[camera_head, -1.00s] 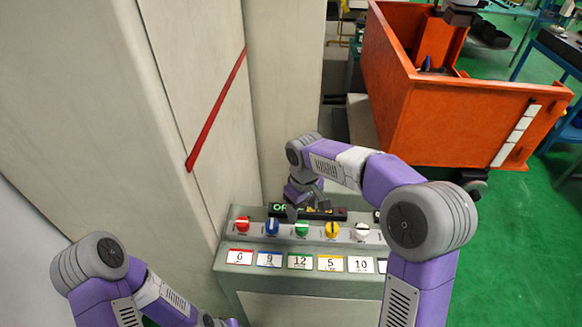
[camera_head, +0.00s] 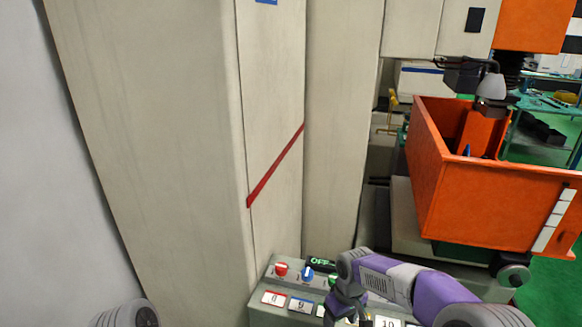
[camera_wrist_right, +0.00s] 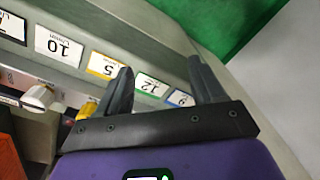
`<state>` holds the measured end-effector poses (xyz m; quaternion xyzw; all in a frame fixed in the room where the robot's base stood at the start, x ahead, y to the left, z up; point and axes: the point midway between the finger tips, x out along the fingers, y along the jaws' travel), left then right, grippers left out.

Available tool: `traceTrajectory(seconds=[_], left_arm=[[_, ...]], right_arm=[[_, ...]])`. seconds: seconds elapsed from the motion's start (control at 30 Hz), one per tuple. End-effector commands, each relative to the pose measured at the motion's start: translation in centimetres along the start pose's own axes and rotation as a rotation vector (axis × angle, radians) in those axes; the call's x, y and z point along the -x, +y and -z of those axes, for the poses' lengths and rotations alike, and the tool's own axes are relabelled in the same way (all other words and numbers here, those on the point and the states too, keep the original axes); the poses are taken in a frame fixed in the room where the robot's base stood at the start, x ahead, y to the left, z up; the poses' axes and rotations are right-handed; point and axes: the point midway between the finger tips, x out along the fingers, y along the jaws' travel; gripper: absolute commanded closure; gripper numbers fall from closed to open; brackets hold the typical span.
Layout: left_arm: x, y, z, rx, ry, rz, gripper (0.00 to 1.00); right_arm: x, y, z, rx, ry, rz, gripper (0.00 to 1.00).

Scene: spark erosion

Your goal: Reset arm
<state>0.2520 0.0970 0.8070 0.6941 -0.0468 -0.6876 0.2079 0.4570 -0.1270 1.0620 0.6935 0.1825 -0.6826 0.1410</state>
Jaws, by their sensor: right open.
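My right gripper (camera_head: 345,312) is at the bottom of the head view, over the front of the control panel (camera_head: 262,303). In the right wrist view my right gripper (camera_wrist_right: 160,78) has its two dark fingers spread, with nothing between them. The number labels 5 (camera_wrist_right: 103,66) and 12 (camera_wrist_right: 152,86) lie behind the fingers. Of my left arm only a grey joint shows at the lower left of the head view; its gripper is out of the picture.
A white knob (camera_wrist_right: 38,97) shows close by in the wrist view. A tall beige cabinet (camera_head: 160,150) stands left. An orange tank (camera_head: 480,190) stands right.

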Motion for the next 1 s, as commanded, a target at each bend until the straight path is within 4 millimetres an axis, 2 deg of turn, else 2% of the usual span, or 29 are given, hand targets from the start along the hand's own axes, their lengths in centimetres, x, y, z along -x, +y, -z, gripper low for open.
traceTrajectory(seconds=[0.03,0.23,0.37,0.5,0.6,0.7,0.8,1.0], left_arm=[[-0.3,-0.1,0.1,0.0,0.002,0.0,0.57],[-1.1,-0.3,0.2,-0.001,0.003,0.0,0.57],[-1.7,-0.6,0.1,0.0,0.001,0.0,0.57],[-2.7,-1.0,0.2,0.0,0.002,0.0,0.57],[-3.3,-1.2,0.2,0.0,0.002,0.0,0.57],[-3.8,-1.4,0.3,0.0,0.002,0.0,0.57],[-4.1,-1.5,0.3,0.0,0.002,0.0,0.57],[-4.2,-1.6,0.3,0.0,0.002,0.0,0.57]], right_arm=[[-2.1,-0.2,-0.4,-0.013,-0.005,0.022,0.32],[-9.2,-1.7,-1.8,-0.082,0.017,0.107,0.32],[-15.0,-3.3,-3.9,-0.168,0.031,0.177,0.32],[-22.1,-5.8,-8.0,-0.321,0.048,0.258,0.32],[-25.8,-7.5,-11.3,-0.446,0.061,0.293,0.32],[-28.2,-8.8,-14.2,-0.552,0.07,0.305,0.32],[-29.5,-9.7,-16.3,-0.63,0.076,0.304,0.32],[-30.1,-10.2,-17.8,-0.689,0.085,0.296,0.32]])
